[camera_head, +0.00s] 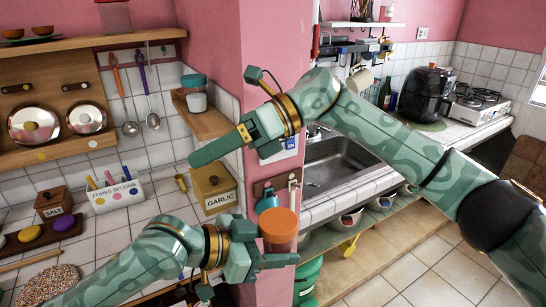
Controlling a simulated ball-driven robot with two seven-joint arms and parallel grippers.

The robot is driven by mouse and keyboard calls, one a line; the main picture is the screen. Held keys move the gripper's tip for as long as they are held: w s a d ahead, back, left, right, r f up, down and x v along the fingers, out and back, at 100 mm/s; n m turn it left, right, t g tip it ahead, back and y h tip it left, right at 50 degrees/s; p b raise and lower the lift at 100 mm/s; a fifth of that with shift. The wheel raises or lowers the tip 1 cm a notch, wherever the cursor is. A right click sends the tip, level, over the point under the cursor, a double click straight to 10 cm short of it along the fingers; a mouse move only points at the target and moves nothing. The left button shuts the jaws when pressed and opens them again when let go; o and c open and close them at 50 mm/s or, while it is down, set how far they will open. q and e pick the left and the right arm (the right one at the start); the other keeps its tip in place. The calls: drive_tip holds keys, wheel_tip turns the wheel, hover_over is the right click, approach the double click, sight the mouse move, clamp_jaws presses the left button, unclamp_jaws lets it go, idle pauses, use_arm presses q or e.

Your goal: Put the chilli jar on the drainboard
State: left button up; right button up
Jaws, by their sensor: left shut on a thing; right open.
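The jar with an orange lid and reddish contents (280,226), which I take for the chilli jar, is upright in my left gripper (264,250). That gripper is shut on the jar, low in the middle, in front of the pink wall's corner. No label shows on the jar. My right gripper (229,150) is open and empty, up and left of the jar, in front of the tiled wall. The metal sink (338,163) is at the right, partly behind my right arm. I cannot clearly make out the drainboard beside it.
The pink wall corner (268,80) stands between the left counter and the sink. A garlic box (213,188), salt box (54,203) and utensil holder (116,196) stand on the left. A teal-lidded jar (195,92) is on a small shelf. An air fryer (425,92) stands beyond the sink.

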use_arm(q)
drive_tip(key=shift+s, duration=0.1)
use_arm(e)
drive_tip(key=s+d+f+n+t+h, duration=0.1)
drive_tip(key=s+d+n+t+h, duration=0.25)
drive_tip(key=h, duration=0.35)
drive_tip(key=t+h, duration=0.3)
drive_tip(key=h, duration=0.2)
hover_over(273, 220)
drive_tip(key=shift+n, duration=0.35)
wheel_tip(273, 220, down, 11)
drive_tip(key=shift+r, duration=0.1)
drive_tip(key=c, duration=1.2)
use_arm(q)
drive_tip(key=o, duration=1.2)
drive_tip(key=shift+c, duration=0.2)
